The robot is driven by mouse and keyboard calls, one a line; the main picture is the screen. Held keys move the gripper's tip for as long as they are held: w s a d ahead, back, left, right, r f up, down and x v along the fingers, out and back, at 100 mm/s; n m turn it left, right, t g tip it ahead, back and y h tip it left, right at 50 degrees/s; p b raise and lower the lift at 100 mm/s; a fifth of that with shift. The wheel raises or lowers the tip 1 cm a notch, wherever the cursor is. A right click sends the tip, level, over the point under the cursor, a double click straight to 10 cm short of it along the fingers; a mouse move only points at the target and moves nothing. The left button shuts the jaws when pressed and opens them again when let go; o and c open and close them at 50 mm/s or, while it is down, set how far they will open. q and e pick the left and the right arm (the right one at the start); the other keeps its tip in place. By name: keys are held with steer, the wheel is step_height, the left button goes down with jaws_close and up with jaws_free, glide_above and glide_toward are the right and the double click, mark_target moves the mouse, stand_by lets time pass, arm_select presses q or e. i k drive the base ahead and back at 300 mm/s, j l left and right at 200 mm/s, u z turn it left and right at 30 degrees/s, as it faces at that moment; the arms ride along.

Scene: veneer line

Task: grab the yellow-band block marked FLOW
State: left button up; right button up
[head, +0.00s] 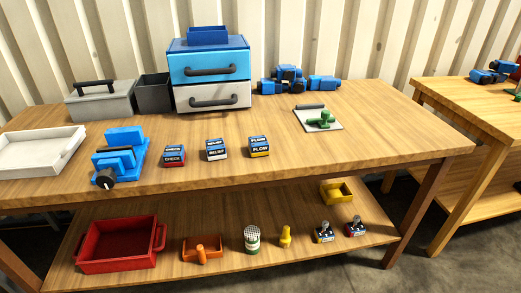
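The block marked FLOW (258,147) sits on the wooden table top near its front edge. It has a blue and white top with dark lettering and a yellow band low on its front. It is the rightmost of three similar blocks in a loose row. The block marked RELIEF (216,150) stands to its left, and the red-band block marked CHECK (174,156) is further left. Neither of my grippers is in view.
A blue device with a black knob (120,157) stands left of the blocks. A grey plate with a green handle (319,118) lies right of them. A drawer unit (211,72) and blue parts (290,80) are behind. The table top (390,140) is clear to the right.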

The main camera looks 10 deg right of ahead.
mark_target(258, 145)
steer(key=i+l+u, duration=0.25)
steer(key=u, duration=0.2)
steer(key=i+l+u, duration=0.15)
steer(key=l+u, duration=0.15)
steer(key=u, duration=0.15)
